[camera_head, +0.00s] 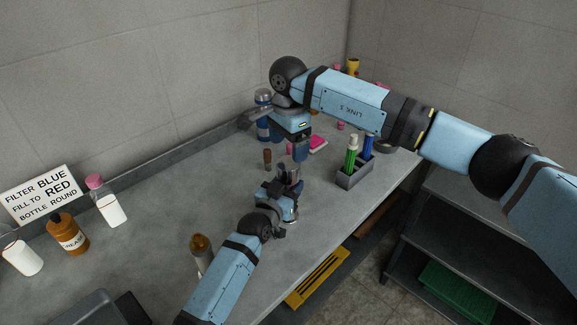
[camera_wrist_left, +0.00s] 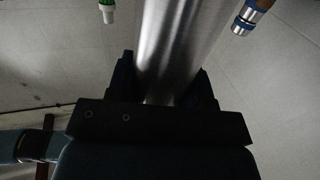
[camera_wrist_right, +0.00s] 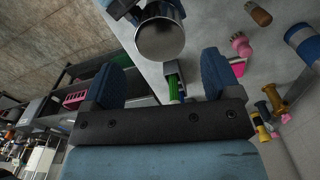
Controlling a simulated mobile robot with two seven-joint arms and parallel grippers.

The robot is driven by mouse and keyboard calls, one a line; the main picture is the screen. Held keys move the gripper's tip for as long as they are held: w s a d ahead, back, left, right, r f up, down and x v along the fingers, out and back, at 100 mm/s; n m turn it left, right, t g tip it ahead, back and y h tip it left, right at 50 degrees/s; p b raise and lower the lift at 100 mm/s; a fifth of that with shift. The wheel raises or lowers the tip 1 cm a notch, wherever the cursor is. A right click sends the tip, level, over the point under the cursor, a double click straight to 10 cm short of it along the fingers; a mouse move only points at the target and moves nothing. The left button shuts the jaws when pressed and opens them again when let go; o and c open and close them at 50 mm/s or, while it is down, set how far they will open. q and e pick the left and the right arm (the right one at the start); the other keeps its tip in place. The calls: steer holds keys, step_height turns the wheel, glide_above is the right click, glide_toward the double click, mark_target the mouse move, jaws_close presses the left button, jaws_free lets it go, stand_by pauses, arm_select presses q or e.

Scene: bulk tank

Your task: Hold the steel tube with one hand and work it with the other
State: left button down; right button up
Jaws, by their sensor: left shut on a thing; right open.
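The steel tube (camera_wrist_left: 178,45) is a shiny cylinder. It stands between the fingers of my left gripper (camera_wrist_left: 165,90), which is shut on it. In the head view my left gripper (camera_head: 280,190) holds the tube over the grey bench, partly hiding it. My right gripper (camera_head: 299,150) is open just above and behind the tube in the head view. In the right wrist view the tube's round end (camera_wrist_right: 160,40) shows beyond and between the two blue fingers of my right gripper (camera_wrist_right: 160,75), apart from them.
A grey holder (camera_head: 354,175) with green and blue bottles stands right of the tube. A small brown-topped bottle (camera_head: 267,159) and a pink item (camera_head: 318,143) are close behind. A blue bottle (camera_head: 263,118) stands near the wall. A brown-capped bottle (camera_head: 200,250) stands beside my left arm.

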mark_target(288, 163)
steer(key=m, duration=1.2)
steer(key=shift+m, duration=0.4)
steer(key=m, duration=0.8)
steer(key=shift+m, duration=0.3)
steer(key=m, duration=1.2)
steer(key=shift+m, duration=0.3)
steer(key=shift+f, duration=0.15)
step_height(288, 163, down, 8)
steer(key=shift+r, duration=0.1)
steer(key=shift+c, duration=0.5)
